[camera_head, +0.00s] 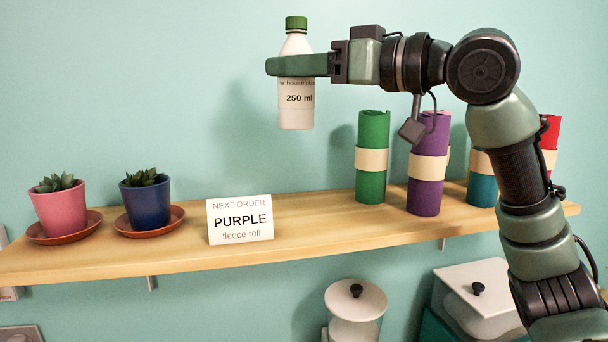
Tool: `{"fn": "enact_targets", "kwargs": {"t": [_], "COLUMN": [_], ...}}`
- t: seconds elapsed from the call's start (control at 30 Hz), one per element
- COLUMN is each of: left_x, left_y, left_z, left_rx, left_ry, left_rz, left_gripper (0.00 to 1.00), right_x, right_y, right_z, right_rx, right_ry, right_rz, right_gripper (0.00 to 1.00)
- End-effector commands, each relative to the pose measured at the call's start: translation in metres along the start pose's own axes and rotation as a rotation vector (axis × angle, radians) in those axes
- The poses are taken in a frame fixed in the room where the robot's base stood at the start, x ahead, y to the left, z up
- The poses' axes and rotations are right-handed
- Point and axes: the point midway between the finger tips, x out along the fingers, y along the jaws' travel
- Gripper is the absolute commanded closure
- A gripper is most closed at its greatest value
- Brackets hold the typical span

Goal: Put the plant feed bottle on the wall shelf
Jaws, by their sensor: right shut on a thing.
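The plant feed bottle (296,107) is white with a green cap and a label reading "250 ml". My right gripper (298,65) is shut around its upper body and holds it upright in the air. The wall shelf (310,222) is a long light wooden board below the bottle, with a clear gap between them. My right arm comes in from the right, in front of the shelf's right end. My left gripper is not in view.
Potted succulents in pink (58,207) and blue (146,203) pots stand at the shelf's left. A card (240,220) reads "NEXT ORDER PURPLE fleece roll". Green (372,183), purple (424,198) and other rolls stand at the right. Bare shelf lies between card and green roll.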

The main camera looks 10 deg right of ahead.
Motion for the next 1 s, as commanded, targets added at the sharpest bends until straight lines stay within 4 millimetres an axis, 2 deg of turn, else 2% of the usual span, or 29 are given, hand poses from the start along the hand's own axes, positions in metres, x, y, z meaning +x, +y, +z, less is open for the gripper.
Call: {"fn": "enact_targets", "kwargs": {"t": [0.07,0.17,0.27,0.4,0.53,0.8,1.0], "left_x": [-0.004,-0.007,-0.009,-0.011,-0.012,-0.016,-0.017], "left_y": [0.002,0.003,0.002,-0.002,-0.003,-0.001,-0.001], "left_z": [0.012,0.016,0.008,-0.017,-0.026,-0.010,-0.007], "left_rx": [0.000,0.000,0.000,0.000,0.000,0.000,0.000], "left_ry": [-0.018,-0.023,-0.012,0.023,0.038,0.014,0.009], "left_rz": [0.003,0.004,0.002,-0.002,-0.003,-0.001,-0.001], "left_gripper": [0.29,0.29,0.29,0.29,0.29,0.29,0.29], "right_x": [0.000,0.000,0.000,0.000,0.000,0.000,0.000], "right_y": [0.001,0.001,0.001,0.000,0.000,0.000,0.000], "right_z": [0.024,0.050,0.073,0.097,0.105,0.137,0.145], "right_rx": [0.003,0.002,0.003,0.002,0.001,0.002,-0.001], "right_ry": [-0.004,-0.004,-0.003,-0.001,0.002,0.000,0.003], "right_rz": [0.001,0.002,0.000,0.000,0.000,0.000,0.000], "right_gripper": [1.00,1.00,1.00,1.00,1.00,1.00,1.00]}}
